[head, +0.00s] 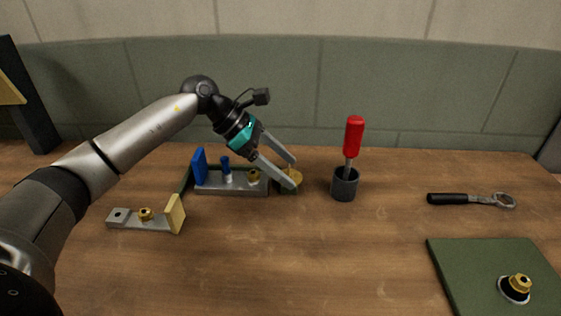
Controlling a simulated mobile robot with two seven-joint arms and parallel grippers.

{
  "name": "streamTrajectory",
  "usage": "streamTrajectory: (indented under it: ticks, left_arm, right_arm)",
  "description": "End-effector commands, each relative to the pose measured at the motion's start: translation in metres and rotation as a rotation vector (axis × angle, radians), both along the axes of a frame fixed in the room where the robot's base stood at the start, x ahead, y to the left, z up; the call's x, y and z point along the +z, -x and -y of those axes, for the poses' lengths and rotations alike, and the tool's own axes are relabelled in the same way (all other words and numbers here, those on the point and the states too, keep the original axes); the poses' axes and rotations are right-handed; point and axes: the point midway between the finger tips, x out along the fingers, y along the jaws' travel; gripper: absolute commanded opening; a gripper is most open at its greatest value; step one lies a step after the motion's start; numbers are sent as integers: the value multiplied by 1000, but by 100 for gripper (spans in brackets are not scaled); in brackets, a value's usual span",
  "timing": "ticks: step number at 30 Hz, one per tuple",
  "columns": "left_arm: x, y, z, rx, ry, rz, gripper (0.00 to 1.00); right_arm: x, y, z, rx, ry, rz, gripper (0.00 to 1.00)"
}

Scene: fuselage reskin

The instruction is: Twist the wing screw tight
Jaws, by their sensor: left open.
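My left gripper (293,174) reaches in from the left, its two long grey fingers apart and pointing down to the right. A gold-coloured piece (294,177) shows between and partly behind the fingertips, on a green base; I cannot tell whether it is the wing screw or whether the fingers touch it. Just left of it is a grey metal fixture (230,189) with a blue upright block (199,166), a blue-topped post (225,165) and a brass nut (253,175). My right gripper is out of view.
A red-handled tool (354,137) stands in a dark cup (344,185) right of the gripper. A black-handled ring wrench (470,199) lies farther right. A green panel (460,275) with a brass fitting (516,285) is front right. A grey bracket (130,220) lies front left. The middle front table is clear.

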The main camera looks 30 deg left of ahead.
Motion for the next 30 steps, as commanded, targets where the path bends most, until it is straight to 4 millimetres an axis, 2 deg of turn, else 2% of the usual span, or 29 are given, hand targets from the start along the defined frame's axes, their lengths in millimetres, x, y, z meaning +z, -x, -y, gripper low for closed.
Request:
streamTrajectory:
  ticks: [4, 7, 15, 21, 30]
  left_arm:
    - [7, 2, -6, 1, -1, 1, 85]
    - [19, 7, -17, 3, -3, 2, 85]
    - [66, 27, -59, 4, -4, 1, 85]
    - [93, 38, -84, 2, -3, 1, 85]
    - [108, 45, -98, -1, 0, 1, 85]
  right_arm:
    - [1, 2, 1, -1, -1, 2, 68]
    - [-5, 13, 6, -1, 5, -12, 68]
    - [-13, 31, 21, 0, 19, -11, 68]
    - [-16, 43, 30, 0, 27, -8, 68]
    - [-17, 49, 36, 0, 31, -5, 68]
